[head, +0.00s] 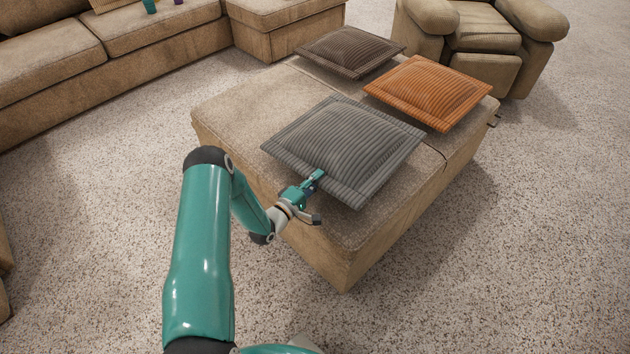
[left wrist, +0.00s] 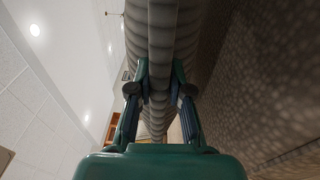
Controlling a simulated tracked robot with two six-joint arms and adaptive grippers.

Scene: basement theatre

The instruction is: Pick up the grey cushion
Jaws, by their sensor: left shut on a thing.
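The grey cushion (head: 345,145) is ribbed, with a flat border, and lies on or just over the near part of the tan ottoman (head: 235,112). My left gripper (head: 318,178) is at the cushion's near left edge, shut on that border. In the left wrist view the two fingers (left wrist: 158,85) press on either side of the ribbed grey edge (left wrist: 160,40). Whether the cushion's underside touches the ottoman cannot be told. My right gripper is not in view.
An orange cushion (head: 428,92) and a dark brown cushion (head: 348,50) lie farther back on the ottoman. A tan sofa (head: 130,40) stands at the left back and an armchair (head: 485,35) at the right back. Speckled carpet (head: 530,230) is clear around the ottoman.

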